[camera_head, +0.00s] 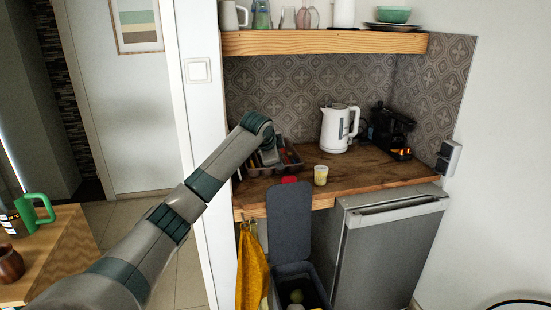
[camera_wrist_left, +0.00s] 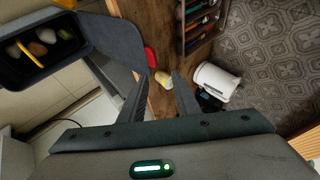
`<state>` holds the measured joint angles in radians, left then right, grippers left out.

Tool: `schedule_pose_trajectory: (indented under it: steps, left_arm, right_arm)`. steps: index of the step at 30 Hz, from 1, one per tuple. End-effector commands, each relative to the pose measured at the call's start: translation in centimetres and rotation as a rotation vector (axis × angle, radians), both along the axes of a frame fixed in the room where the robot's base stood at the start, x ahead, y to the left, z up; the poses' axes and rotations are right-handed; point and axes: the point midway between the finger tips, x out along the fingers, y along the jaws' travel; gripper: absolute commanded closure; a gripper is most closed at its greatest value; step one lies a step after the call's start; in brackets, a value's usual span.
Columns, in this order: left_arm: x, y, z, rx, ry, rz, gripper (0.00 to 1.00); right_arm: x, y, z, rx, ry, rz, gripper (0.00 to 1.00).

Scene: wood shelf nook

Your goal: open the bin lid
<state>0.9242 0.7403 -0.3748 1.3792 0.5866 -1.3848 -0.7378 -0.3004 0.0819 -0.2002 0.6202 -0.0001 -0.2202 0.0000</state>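The bin (camera_head: 316,271) stands on the floor below the counter, left of the grey appliance. Its dark grey lid (camera_head: 289,222) is open and stands upright against the counter front. In the left wrist view the bin (camera_wrist_left: 20,78) shows at upper left with several round items and a yellow curved one inside, and the lid (camera_wrist_left: 112,42) is beside it. My left gripper (camera_wrist_left: 158,85) is open and empty, with its fingers apart above the counter. In the head view its fingers are mostly hidden behind my wrist. My right gripper is in neither view.
The wooden counter (camera_head: 375,172) holds a cutlery tray (camera_head: 291,156), a yellow cup (camera_head: 320,175), a red item (camera_head: 289,180), a white kettle (camera_head: 337,128) and a black coffee machine (camera_head: 388,128). A yellow towel (camera_head: 252,272) hangs left of the bin. A shelf (camera_head: 325,42) is above.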

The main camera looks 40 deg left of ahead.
Motion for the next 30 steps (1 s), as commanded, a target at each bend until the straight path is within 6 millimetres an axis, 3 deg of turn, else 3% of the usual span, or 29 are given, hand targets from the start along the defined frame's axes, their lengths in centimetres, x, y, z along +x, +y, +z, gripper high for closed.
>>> schedule_pose_trajectory:
  steps: [11, 30]
  left_arm:
    - [-2.4, -0.8, 2.7, 0.002, -0.002, -0.001, 0.70]
    - [-2.5, -0.8, 2.6, 0.001, -0.001, 0.000, 0.70]
  right_arm:
    - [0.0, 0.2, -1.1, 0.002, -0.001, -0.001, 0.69]
    - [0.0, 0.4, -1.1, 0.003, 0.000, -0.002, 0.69]
